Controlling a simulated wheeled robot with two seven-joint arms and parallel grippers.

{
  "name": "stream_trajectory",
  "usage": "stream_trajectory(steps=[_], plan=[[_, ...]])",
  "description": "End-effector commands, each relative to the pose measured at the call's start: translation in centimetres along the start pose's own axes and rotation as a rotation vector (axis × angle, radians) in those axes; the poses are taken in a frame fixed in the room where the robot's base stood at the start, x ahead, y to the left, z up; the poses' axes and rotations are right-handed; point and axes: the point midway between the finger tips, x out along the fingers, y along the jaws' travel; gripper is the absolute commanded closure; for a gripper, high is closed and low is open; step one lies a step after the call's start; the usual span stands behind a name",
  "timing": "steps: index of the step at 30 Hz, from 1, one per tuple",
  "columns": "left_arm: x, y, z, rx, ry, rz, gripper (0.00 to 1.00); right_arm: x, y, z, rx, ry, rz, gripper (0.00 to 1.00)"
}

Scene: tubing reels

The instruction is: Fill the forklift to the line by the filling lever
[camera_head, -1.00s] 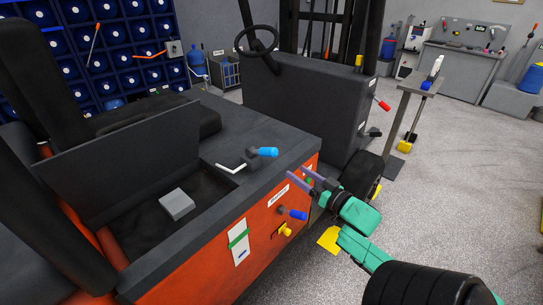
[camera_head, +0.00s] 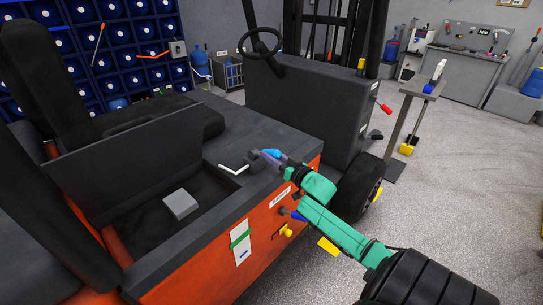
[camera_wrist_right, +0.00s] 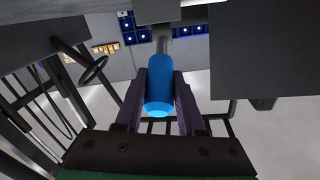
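The forklift has an orange side panel (camera_head: 200,262) and a dark top. A lever with a blue handle (camera_head: 273,154) stands on its top edge. My right gripper (camera_head: 262,158) is at this handle. In the right wrist view the blue handle (camera_wrist_right: 160,85) lies between the two purple fingers (camera_wrist_right: 160,100), close to both; whether they press on it cannot be told. A white gauge strip with a green band (camera_head: 240,239) is on the orange side. A second blue handle (camera_head: 292,214), partly hidden by my arm, and a yellow knob (camera_head: 286,231) sit nearby. My left gripper is not in view.
The steering wheel (camera_head: 260,43) and dark front cowl (camera_head: 310,105) rise beyond the lever. A grey stand (camera_head: 422,90) is at the right. Open speckled floor lies right.

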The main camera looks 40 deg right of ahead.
Motion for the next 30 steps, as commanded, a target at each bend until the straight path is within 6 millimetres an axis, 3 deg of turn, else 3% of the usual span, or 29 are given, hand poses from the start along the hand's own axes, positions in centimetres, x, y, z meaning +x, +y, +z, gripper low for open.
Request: stream_trajectory(steps=[1, 2, 30], plan=[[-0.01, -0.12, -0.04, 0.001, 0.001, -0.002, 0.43, 0.00, -0.17, 0.03, -0.001, 0.001, -0.004, 0.92], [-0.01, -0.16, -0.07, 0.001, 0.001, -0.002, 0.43, 0.00, -0.18, 0.03, -0.001, 0.001, -0.004, 1.00], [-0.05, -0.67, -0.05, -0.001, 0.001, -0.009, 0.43, -0.02, -0.19, 0.14, 0.002, -0.001, -0.004, 1.00]])
